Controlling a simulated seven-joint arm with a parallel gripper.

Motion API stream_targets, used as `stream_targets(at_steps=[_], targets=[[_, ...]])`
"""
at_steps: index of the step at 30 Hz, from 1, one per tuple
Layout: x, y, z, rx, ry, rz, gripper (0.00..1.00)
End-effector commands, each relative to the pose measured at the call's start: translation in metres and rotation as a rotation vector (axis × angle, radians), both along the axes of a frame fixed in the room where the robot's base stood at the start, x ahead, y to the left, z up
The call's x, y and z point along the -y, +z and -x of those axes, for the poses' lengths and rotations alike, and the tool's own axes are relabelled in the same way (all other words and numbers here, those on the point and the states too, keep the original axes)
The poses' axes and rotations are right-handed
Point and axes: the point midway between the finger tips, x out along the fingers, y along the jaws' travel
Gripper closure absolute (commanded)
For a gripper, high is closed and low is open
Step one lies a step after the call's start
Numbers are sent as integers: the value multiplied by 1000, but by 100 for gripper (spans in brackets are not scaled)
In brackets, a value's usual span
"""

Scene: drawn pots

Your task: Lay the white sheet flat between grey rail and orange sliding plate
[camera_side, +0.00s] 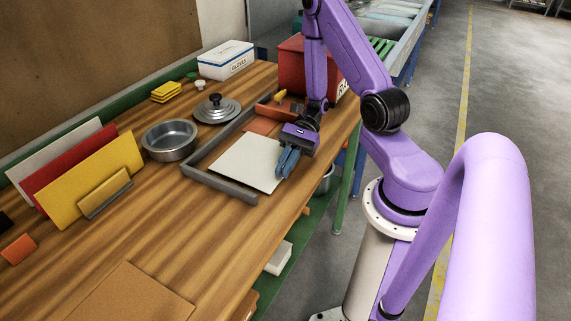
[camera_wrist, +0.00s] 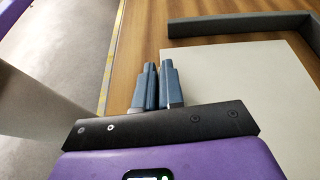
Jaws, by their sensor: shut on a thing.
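The white sheet (camera_side: 246,162) lies low and about level over the wooden table, inside the corner of the grey rail (camera_side: 218,186). In the wrist view the sheet (camera_wrist: 235,85) fills the right side, with the rail (camera_wrist: 240,24) beyond it. My gripper (camera_side: 284,174) points down at the sheet's right edge, near the table's front edge. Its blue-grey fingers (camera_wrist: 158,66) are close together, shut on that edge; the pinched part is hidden. The orange plate (camera_side: 262,126) shows behind the sheet, partly covered. I cannot tell whether the sheet touches the table.
A metal pot (camera_side: 170,141) and a lid (camera_side: 216,109) stand left of and behind the rail. A red bin (camera_side: 292,66) and a glove box (camera_side: 226,60) are at the back. Upright coloured boards (camera_side: 90,178) stand at the left. The table's middle front is mostly clear.

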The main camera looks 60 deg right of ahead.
Motion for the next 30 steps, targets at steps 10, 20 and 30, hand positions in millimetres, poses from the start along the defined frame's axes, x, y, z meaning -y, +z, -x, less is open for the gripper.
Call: stream_targets(at_steps=[10,20,30], targets=[[0,-3,0,1,0,0,73],[0,-3,0,1,0,0,62],[40,13,-1,7,-5,2,62]])
